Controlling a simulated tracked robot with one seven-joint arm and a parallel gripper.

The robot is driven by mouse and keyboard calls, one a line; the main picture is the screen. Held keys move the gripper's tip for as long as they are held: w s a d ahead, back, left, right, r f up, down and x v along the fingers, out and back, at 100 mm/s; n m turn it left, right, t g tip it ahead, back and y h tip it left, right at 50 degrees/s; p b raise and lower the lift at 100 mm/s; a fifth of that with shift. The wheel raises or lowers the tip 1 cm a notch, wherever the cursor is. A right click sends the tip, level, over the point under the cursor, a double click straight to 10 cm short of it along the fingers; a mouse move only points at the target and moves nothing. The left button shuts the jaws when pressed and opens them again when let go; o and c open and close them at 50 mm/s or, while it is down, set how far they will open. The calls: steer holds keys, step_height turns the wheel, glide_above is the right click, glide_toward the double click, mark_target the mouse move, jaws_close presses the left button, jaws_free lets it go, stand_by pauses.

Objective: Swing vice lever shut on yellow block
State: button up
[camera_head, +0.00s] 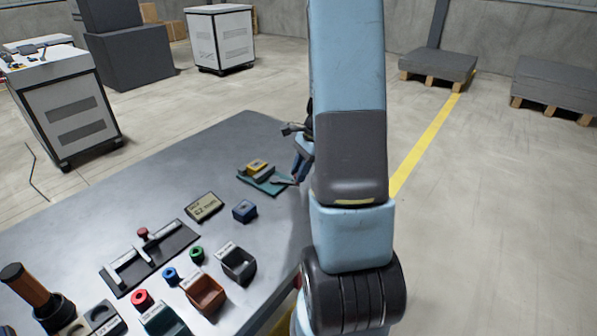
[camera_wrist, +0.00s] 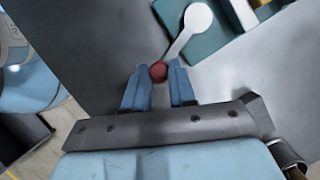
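The vice is a teal plate (camera_head: 262,184) at the far right of the bench, with the yellow block (camera_head: 257,164) on top between tan and dark parts. In the wrist view the teal plate (camera_wrist: 207,40) is at the top, with part of the yellow block (camera_wrist: 257,4) at the upper edge. The grey lever (camera_wrist: 180,44) runs from a round pale pivot (camera_wrist: 198,19) down to a red ball knob (camera_wrist: 158,71). My gripper (camera_wrist: 159,70) has its blue fingertips on both sides of the knob, with no clear gap. In the head view my arm partly hides the gripper (camera_head: 299,172).
A dark slide fixture (camera_head: 150,257) and coloured rings lie at left. The bench's right edge is close to the vice.

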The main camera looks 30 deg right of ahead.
jaws_close()
steer(key=shift+s+a+m, duration=0.25)
steer(key=shift+s+m, duration=0.05)
steer(key=shift+m, duration=0.1)
steer(key=o, duration=0.6)
jaws_free()
steer(key=shift+r, duration=0.1)
